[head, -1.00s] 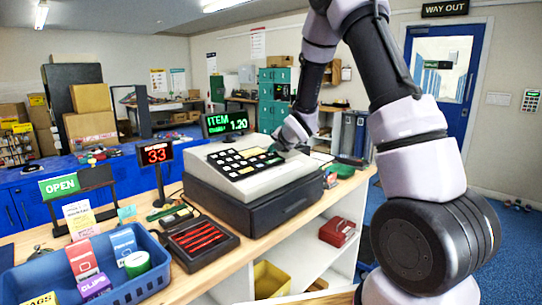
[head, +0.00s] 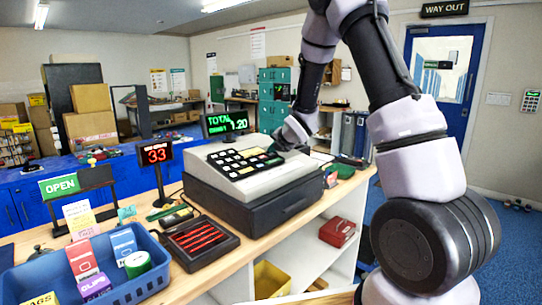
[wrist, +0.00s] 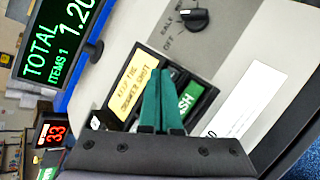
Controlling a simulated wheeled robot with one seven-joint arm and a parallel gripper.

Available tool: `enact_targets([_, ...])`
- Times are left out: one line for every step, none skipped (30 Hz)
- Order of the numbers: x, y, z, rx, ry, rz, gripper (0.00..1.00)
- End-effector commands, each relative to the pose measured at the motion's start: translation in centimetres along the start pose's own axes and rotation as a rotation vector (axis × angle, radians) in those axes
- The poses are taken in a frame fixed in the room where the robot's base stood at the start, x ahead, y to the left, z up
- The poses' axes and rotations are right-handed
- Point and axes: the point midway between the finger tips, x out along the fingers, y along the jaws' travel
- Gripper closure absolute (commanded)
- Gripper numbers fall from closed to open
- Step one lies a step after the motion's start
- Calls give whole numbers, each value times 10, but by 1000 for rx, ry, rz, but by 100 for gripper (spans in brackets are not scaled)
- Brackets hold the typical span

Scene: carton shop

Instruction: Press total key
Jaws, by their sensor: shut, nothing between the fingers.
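The cash register (head: 250,185) stands on the counter, with its keypad (head: 245,160) on the sloped top. Its display (head: 225,123) reads TOTAL 1.20; the wrist view shows the same screen (wrist: 58,35) with ITEMS 1. My gripper (wrist: 160,75) is shut and empty, its green fingers together over the keys at the keypad's edge. A green key (wrist: 188,97) ending in "SH" is partly hidden beside the fingers. A yellow label (wrist: 138,82) about keeping the drawer shut lies on their other side. The total key cannot be made out, and contact at the fingertips is unclear.
A rotary key switch (wrist: 193,18) sits on the register's top, beyond the fingertips. A red 33 sign (head: 155,153), a tray of red pens (head: 198,240) and a blue basket (head: 150,285) stand left of the register. A white slip (wrist: 237,100) lies on the casing.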

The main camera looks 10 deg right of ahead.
Motion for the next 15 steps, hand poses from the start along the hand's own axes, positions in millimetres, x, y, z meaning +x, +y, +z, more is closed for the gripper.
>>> enact_targets([-2, 2, 2, 0, -1, 1, 100])
enact_targets([-4, 3, 3, -1, -1, 1, 100])
enact_targets([-5, 4, 4, -1, -1, 1, 100])
enact_targets([-6, 4, 5, -1, -1, 1, 100])
enact_targets([-7, 5, 5, -1, -1, 1, 100])
enact_targets([-7, 5, 6, -1, -1, 0, 100])
enact_targets([-8, 5, 6, -1, -1, 0, 100])
enact_targets([-8, 5, 6, -1, -1, 0, 100])
enact_targets([-8, 5, 6, -1, 0, 0, 100])
enact_targets([-8, 5, 6, -1, 0, 0, 100])
enact_targets([-8, 5, 6, -1, 0, 0, 100])
enact_targets([-7, 5, 6, -1, 0, 0, 100])
enact_targets([-7, 5, 6, -1, 0, 0, 100])
enact_targets([-8, 5, 6, -1, -1, 0, 100])
enact_targets([-8, 6, 6, -1, -1, 0, 100])
